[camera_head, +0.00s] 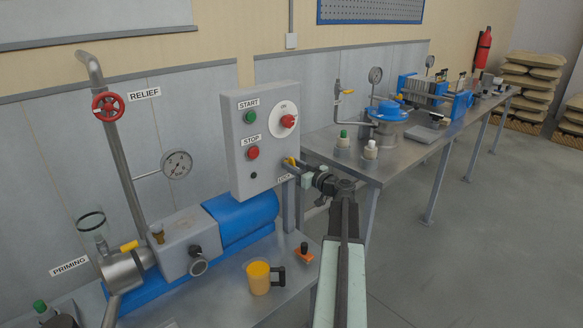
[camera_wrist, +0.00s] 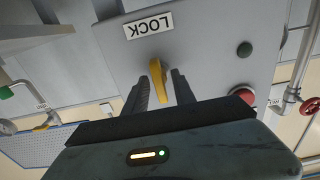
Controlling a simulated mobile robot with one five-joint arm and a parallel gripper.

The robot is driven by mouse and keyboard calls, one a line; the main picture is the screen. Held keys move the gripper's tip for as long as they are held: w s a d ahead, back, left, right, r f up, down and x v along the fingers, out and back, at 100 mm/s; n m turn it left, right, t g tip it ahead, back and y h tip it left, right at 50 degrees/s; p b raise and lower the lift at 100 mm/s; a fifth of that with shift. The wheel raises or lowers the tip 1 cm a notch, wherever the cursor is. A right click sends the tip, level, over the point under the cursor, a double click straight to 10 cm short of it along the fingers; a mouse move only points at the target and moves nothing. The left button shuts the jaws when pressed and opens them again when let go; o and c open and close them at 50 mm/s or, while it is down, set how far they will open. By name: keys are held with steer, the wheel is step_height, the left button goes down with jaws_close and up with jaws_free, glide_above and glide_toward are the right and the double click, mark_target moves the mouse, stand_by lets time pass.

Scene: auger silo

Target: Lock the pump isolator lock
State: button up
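In the head view the yellow lever (camera_head: 290,161) shows at the lower right of the grey control box (camera_head: 263,119). My gripper (camera_wrist: 161,90) is open, with one dark finger on each side of the lever. Gaps show between the lever and both fingers, so it looks ungripped. In the head view my gripper (camera_head: 298,164) reaches the box from the right, and its fingertips are small and partly hidden.
The box carries a green START button (camera_head: 250,117), a red STOP button (camera_head: 253,153) and a red rotary switch (camera_head: 289,121). The blue pump (camera_head: 243,216) and an orange cup (camera_head: 259,277) are below. A steel table (camera_head: 400,150) with equipment stands behind right. Floor at right is clear.

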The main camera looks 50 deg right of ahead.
jaws_close()
steer(key=shift+a+f, duration=0.15)
steer(key=shift+a, duration=0.05)
steer(key=shift+d, duration=0.1)
steer(key=shift+m, duration=0.5)
steer(key=m, duration=0.6)
steer(key=shift+d+m, duration=0.2)
steer(key=shift+m, duration=0.2)
steer(key=m, duration=0.5)
steer(key=shift+d+m, duration=0.1)
steer(key=shift+m, duration=2.4)
